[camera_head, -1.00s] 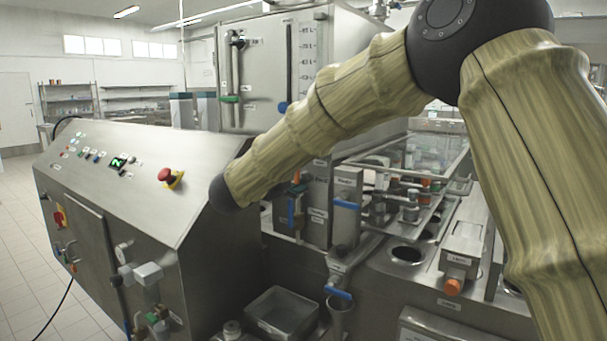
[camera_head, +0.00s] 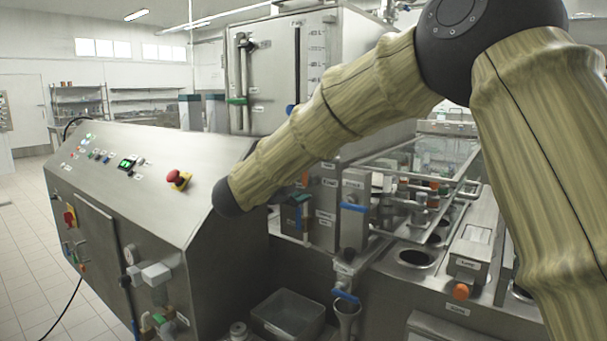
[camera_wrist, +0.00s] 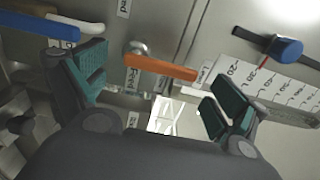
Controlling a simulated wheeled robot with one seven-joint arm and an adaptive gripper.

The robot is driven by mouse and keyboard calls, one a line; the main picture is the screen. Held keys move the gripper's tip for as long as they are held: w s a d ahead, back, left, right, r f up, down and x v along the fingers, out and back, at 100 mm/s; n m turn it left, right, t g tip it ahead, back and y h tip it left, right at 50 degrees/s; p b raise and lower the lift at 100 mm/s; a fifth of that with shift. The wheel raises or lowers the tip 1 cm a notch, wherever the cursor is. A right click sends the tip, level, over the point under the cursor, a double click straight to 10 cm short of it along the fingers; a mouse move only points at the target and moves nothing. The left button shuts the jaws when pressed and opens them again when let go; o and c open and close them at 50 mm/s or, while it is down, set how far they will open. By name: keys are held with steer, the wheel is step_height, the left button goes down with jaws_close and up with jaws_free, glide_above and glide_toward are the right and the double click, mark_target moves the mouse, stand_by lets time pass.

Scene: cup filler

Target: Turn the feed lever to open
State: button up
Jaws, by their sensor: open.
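An orange lever handle (camera_wrist: 160,67) on a round metal pivot shows in the wrist view, with a small label beside it; I take it for the feed lever. It lies slantwise across the gap between my fingers. My gripper (camera_wrist: 155,82) is open, its teal-padded fingers on either side of the lever's line, with no clear contact. In the head view a small bit of orange (camera_head: 305,179) shows beside my arm and may be this lever.
A blue lever (camera_wrist: 45,26) is close to the left finger; a blue knob (camera_wrist: 285,50) on a scale is at upper right. In the head view, a control cabinet (camera_head: 150,180) with a red emergency button (camera_head: 178,178) is left, a blue valve handle (camera_head: 353,207) right of my arm.

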steer(key=v, duration=1)
steer(key=shift+s+a, duration=0.2)
steer(key=shift+s, duration=0.1)
